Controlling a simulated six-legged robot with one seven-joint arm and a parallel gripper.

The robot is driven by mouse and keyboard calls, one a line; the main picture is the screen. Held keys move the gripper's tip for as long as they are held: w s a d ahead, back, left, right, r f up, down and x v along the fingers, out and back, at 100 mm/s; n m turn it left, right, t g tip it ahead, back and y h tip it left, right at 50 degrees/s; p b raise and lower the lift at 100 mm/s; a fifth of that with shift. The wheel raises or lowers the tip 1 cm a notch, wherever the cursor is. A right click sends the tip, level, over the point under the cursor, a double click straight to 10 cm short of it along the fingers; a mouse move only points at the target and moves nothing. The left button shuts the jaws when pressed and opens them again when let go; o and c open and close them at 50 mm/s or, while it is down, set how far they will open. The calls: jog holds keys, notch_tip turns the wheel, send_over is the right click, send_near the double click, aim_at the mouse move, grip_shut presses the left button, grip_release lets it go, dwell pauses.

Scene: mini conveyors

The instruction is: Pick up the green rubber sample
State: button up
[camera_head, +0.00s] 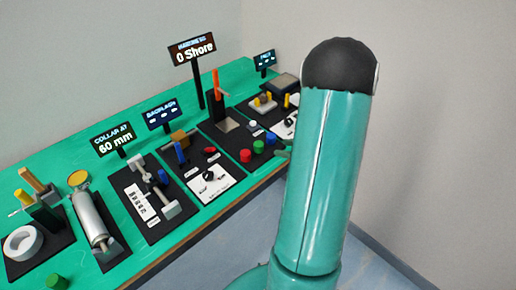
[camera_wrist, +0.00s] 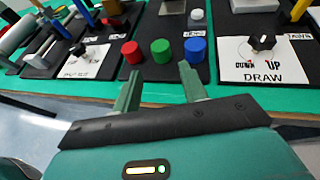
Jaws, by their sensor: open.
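The green rubber sample (camera_wrist: 160,51) is a short upright cylinder between a red sample (camera_wrist: 131,52) and a blue sample (camera_wrist: 196,50), on a black mat in the wrist view. The green one also shows in the head view (camera_head: 258,147). My gripper (camera_wrist: 160,84) is open and empty, its two green fingers apart and pointing toward the row. The green sample stands ahead of the gap between the fingers, not touched. In the head view, my arm hides most of the gripper.
The green bench (camera_head: 150,100) carries several black mats with devices. Behind the samples stands a hardness station (camera_head: 216,103) under a "0 Shore" sign (camera_head: 193,52). A DRAW panel (camera_wrist: 262,72) lies at right. Another green cylinder (camera_head: 56,282) sits at the bench's near left.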

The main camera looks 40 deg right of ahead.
aim_at(262, 145)
jog(key=x, duration=0.5)
jog(key=shift+w+a, duration=0.1)
jog(key=shift+w, duration=0.1)
jog(key=shift+f+x, duration=0.2)
jog(key=shift+x, duration=2.4)
jog(key=shift+s, duration=0.15)
jog(key=c, duration=0.7)
jog(key=shift+c, duration=0.2)
